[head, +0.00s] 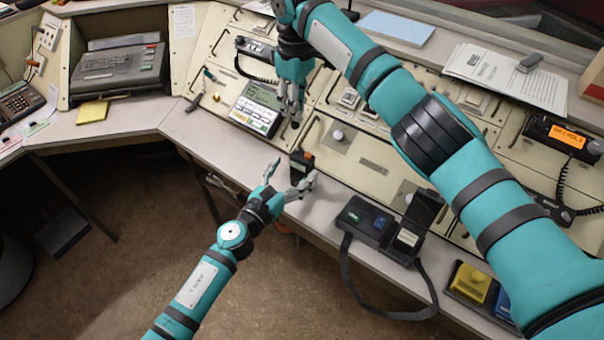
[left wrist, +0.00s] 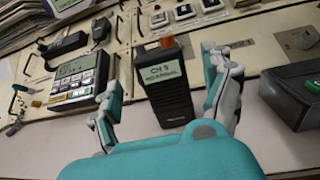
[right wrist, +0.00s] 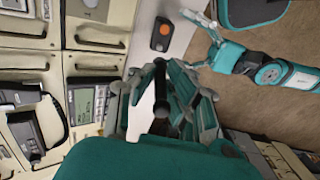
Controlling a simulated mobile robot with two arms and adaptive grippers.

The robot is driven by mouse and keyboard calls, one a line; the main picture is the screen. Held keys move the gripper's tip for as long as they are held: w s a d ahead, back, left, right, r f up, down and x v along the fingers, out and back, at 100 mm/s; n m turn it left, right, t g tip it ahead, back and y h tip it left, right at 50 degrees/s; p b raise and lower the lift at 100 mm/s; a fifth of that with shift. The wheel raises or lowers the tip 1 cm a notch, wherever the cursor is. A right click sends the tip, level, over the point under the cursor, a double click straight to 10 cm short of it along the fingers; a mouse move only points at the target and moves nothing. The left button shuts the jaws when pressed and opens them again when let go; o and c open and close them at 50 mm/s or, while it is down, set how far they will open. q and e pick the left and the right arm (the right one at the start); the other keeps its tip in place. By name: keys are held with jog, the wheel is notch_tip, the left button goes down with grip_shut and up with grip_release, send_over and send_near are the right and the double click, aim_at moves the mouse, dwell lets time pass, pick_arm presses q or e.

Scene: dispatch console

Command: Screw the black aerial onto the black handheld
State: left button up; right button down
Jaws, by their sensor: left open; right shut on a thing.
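The black handheld (head: 300,168) stands upright near the desk's front edge, with an orange patch on top. In the right wrist view the handheld's top (right wrist: 162,36) lies beyond the fingertips.
A desk unit with a green screen (head: 263,97) stands left of my right gripper. An open black case (head: 365,222) with a strap hanging over the edge is to the right. Yellow and blue items (head: 470,283) lie farther right. Desk front left of the handheld is clear.

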aim_at(298, 166)
pick_arm(q)
jog(key=shift+x, duration=2.2)
grip_shut()
pick_arm(e)
jog(key=shift+s+f, duration=0.1)
jog(key=shift+f, duration=2.35)
